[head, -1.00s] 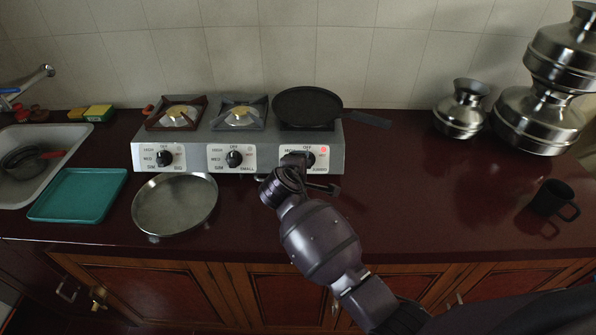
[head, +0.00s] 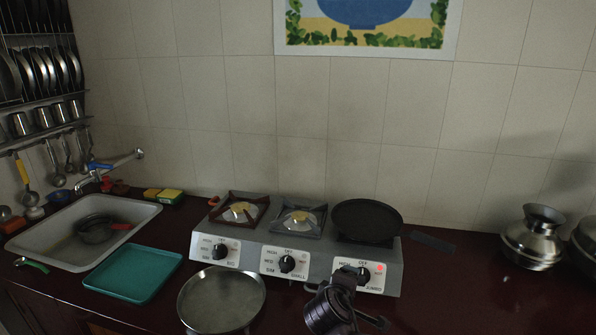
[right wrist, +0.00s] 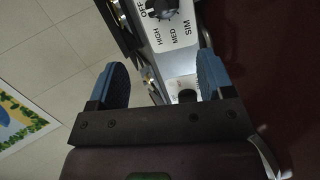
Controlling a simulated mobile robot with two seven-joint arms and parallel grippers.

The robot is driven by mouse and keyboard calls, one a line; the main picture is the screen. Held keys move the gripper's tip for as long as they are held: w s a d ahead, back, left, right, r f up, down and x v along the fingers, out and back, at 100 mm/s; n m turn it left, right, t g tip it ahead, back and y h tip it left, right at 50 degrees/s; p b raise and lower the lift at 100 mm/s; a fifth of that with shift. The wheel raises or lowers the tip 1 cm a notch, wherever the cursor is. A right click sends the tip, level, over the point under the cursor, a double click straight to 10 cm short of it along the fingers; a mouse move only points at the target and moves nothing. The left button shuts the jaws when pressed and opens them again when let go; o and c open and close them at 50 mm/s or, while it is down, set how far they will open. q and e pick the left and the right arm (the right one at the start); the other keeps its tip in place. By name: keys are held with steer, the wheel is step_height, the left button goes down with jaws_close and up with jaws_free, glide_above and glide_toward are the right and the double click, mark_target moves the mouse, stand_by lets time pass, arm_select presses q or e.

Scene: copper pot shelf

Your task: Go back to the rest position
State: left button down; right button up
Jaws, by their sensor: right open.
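My right gripper (head: 345,280) shows at the bottom of the head view, in front of the stove's right knob panel. In the right wrist view the same gripper (right wrist: 163,66) has its two blue-padded fingers wide apart with nothing between them. Beyond the fingers a white knob panel (right wrist: 176,28) with a dark knob shows. The three-burner stove (head: 262,246) stands on the dark red counter. A red light (head: 379,268) shows beside its right knob. My left gripper is not in view.
A black pan (head: 366,219) sits on the right burner. A steel pan (head: 222,299) and a teal tray (head: 133,273) lie front left, near the sink (head: 133,213). A metal pot (head: 534,238) stands at the right. The counter between stove and pot is largely clear.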

steer(key=s+d+f+m+y, duration=0.2)
steer(key=s+d+f+m, duration=0.1)
steer(key=s, duration=0.6)
steer(key=s+d+f+m+y, duration=0.1)
steer(key=s+d+f+m, duration=0.3)
steer(key=s, duration=0.6)
steer(key=s+d+f+m+y+b, duration=0.1)
steer(key=s+d+f+m+y, duration=0.1)
steer(key=s+d+f+m, duration=0.2)
steer(key=s+d+f, duration=0.2)
steer(key=s+f, duration=0.2)
steer(key=s, duration=0.2)
steer(key=shift+s+d+t+y, duration=0.25)
steer(key=shift+d+t+y, duration=0.05)
steer(key=shift+d, duration=0.05)
steer(key=shift+f, duration=0.1)
